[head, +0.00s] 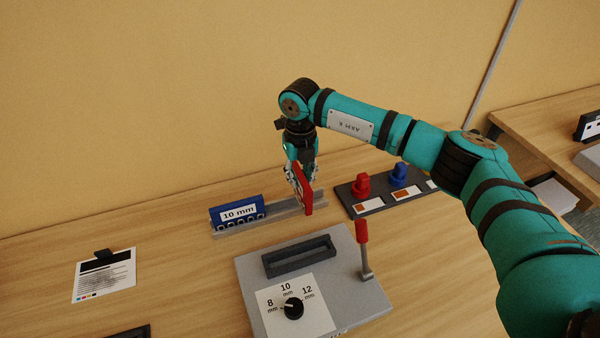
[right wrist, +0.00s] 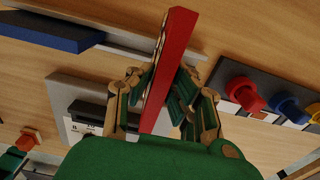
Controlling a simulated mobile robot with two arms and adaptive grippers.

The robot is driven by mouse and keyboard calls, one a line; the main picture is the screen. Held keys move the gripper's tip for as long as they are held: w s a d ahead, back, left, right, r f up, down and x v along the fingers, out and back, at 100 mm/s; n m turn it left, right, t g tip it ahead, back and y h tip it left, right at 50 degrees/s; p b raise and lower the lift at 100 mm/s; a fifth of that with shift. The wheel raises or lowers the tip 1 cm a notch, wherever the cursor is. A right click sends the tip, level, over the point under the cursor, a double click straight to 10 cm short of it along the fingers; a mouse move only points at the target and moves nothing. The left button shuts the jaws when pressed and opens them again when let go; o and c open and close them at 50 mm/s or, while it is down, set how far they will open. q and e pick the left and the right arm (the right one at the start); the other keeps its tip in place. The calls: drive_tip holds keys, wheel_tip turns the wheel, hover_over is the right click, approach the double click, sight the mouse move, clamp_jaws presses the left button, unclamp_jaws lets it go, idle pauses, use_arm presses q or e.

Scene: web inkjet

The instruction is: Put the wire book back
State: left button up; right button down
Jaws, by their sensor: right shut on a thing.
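My right gripper (head: 301,176) is shut on a flat red piece (head: 308,198), which it holds edge-on above the right part of a grey rack (head: 285,216). Whether the red piece touches the rack cannot be told. In the right wrist view the red piece (right wrist: 176,62) stands slightly tilted between the fingers (right wrist: 163,100). A blue piece labelled 10 mm (head: 238,212), with a row of round parts along its lower edge, stands in the rack's left part. It also shows in the right wrist view (right wrist: 50,32). My left gripper is out of view.
A grey machine (head: 255,300) with a dark slot, a size dial (head: 293,308) and a red-handled lever (head: 363,245) stands in front. A dark base with red (head: 361,186) and blue knobs (head: 398,172) is right. A printed sheet (head: 105,277) lies left; bare wood separates it from the machine.

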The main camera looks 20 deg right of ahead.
drive_tip(key=shift+f+b, duration=0.5)
drive_tip(key=shift+f, duration=0.1)
drive_tip(key=c, duration=1.3)
unclamp_jaws()
drive_tip(key=shift+o, duration=0.2)
drive_tip(key=shift+r+p, duration=0.55)
drive_tip(key=shift+r, duration=0.05)
drive_tip(key=shift+r+b, duration=0.35)
wheel_tip(320, 180, up, 11)
drive_tip(key=b, duration=0.2)
